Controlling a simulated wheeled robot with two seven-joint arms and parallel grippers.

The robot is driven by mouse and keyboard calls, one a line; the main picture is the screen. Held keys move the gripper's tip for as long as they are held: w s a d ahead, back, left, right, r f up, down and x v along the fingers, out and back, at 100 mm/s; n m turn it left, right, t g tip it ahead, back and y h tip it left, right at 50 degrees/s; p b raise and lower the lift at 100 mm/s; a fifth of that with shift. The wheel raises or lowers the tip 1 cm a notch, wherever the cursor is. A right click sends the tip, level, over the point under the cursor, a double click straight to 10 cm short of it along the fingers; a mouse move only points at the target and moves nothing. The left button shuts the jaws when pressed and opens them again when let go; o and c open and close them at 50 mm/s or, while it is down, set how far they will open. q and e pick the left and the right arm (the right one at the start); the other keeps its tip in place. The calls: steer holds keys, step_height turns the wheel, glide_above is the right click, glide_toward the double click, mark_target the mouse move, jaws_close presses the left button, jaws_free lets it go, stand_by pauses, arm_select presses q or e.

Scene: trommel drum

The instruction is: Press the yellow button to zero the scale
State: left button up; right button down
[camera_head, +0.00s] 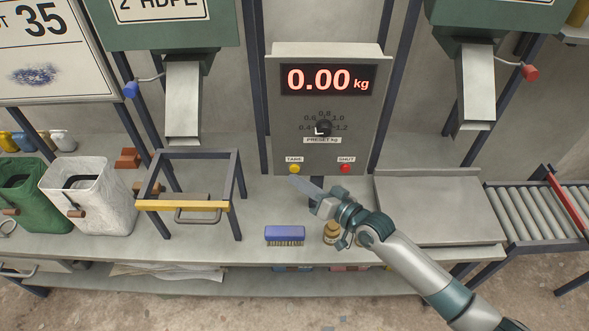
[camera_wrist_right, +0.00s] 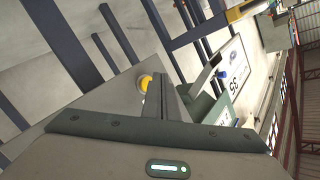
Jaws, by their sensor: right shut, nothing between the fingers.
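The yellow button (camera_head: 294,169), under a TARE label, sits low on the left of the grey scale panel (camera_head: 286,126). The display (camera_head: 326,79) reads 0.00 kg. My right gripper (camera_head: 296,182) is shut and empty, its fingertips just below the yellow button in the head view. In the right wrist view the yellow button (camera_wrist_right: 145,83) shows close beside the shut fingers (camera_wrist_right: 160,92). I cannot tell whether they touch. My left gripper is in neither view.
A red button (camera_head: 346,169) is right of the yellow one. A preset dial (camera_head: 323,127) is above. A dark frame (camera_head: 237,190) stands left; a flat metal plate (camera_head: 440,205) lies right.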

steer(key=shift+s, duration=0.15)
steer(key=s+p, duration=0.3)
steer(key=s, duration=0.1)
steer(key=shift+s, duration=0.4)
stand_by(0.7)
